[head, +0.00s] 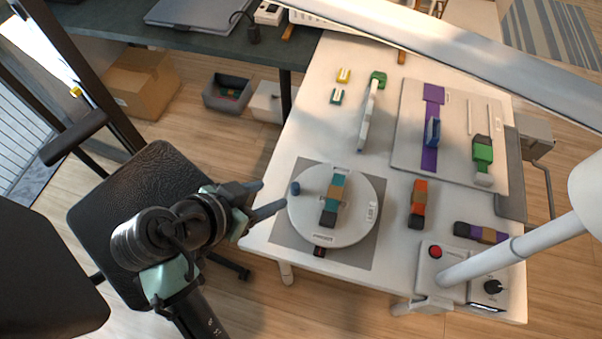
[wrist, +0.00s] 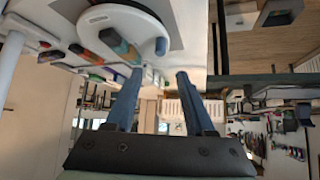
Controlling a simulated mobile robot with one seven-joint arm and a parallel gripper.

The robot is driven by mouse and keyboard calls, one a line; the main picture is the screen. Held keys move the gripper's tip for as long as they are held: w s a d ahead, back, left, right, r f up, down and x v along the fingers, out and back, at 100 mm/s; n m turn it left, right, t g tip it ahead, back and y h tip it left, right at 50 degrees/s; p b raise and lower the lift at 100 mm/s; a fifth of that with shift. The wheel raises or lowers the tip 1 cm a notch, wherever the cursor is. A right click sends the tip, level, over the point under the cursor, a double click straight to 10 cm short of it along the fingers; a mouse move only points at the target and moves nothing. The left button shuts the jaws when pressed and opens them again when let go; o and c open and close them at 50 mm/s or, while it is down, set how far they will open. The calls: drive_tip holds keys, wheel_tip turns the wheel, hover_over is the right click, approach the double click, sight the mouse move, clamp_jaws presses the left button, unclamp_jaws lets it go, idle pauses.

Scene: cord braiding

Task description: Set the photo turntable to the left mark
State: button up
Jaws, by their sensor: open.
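The photo turntable is a white round disc (head: 352,228) on a grey mat in the head view. A teal, brown and grey block (head: 335,198) lies across its middle. A dark blue knob (head: 295,188) stands at the disc's left rim. My gripper (head: 272,195) is open and empty, just left of the knob, its fingers pointing towards the disc. In the wrist view the disc (wrist: 150,25) and knob (wrist: 161,46) show beyond the gripper's spread fingers (wrist: 157,75). A small dark and red piece (head: 319,252) sits at the disc's front. I cannot make out a left mark.
The white table (head: 398,262) also holds an orange and dark block (head: 419,203), a purple and tan block (head: 481,233) and a control box with a red button (head: 435,252). A board (head: 408,150) with cords lies behind. A black chair (head: 135,195) stands left.

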sight(295, 185)
drive_tip(key=x, duration=1.1)
drive_tip(key=shift+w+f, duration=0.1)
drive_tip(key=shift+f, duration=0.1)
clamp_jaws()
idle(1.0)
